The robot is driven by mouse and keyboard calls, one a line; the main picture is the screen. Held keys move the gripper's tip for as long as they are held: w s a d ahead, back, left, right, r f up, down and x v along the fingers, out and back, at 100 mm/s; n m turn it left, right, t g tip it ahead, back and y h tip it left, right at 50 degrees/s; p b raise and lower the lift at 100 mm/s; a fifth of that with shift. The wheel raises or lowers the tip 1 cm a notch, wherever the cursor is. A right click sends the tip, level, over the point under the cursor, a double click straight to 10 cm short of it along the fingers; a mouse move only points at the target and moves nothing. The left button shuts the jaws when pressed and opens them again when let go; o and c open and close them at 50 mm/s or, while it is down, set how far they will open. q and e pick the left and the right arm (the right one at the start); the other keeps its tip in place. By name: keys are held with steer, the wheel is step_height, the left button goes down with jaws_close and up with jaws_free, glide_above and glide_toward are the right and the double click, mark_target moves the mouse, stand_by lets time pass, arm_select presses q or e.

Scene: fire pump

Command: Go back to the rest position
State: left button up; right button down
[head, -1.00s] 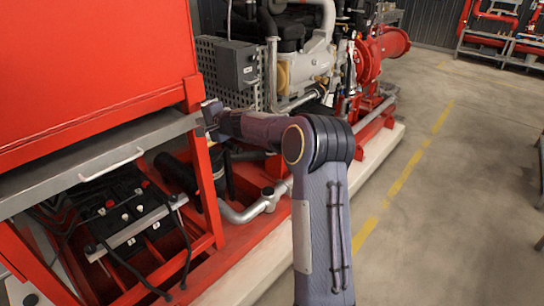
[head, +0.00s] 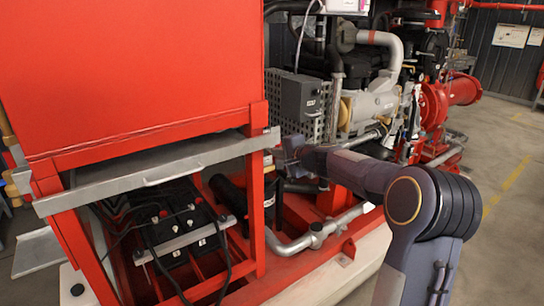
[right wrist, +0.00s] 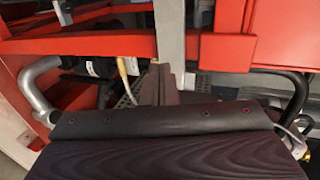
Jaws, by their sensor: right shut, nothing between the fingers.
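My right arm comes in from the lower right of the head view and bends at a dark elbow joint. My right gripper (head: 284,152) is shut and empty, close to the right end of the grey metal drawer (head: 150,180) under the red cabinet. I cannot tell whether it touches the drawer. In the right wrist view the narrow shut fingers (right wrist: 158,84) point at a grey metal strip and red frame bars. My left gripper is not in view.
The red cabinet (head: 130,70) stands on a red frame. Black batteries (head: 180,235) with cables sit below the drawer. A grey engine (head: 375,105) and a silver pipe (head: 315,235) lie beyond my arm. Open floor (head: 505,245) is at the right.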

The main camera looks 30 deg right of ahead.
steer(key=v, duration=0.5)
steer(key=shift+r, duration=0.1)
steer(key=s+a+r+n+g+y+p, duration=0.3)
steer(key=s+a+n, duration=0.5)
steer(key=s+a, duration=0.65)
steer(key=s+a+f+n+g, duration=0.3)
steer(key=s+f, duration=0.3)
steer(key=s, duration=0.5)
steer(key=s+a+f+n+g, duration=0.2)
steer(key=s+a+f+n, duration=0.2)
steer(key=s, duration=0.7)
step_height(320, 180, down, 2)
steer(key=shift+s+f+g+p, duration=0.2)
steer(key=shift+s+g+p, duration=0.05)
steer(key=shift+g+p, duration=0.2)
steer(key=shift+a, duration=0.15)
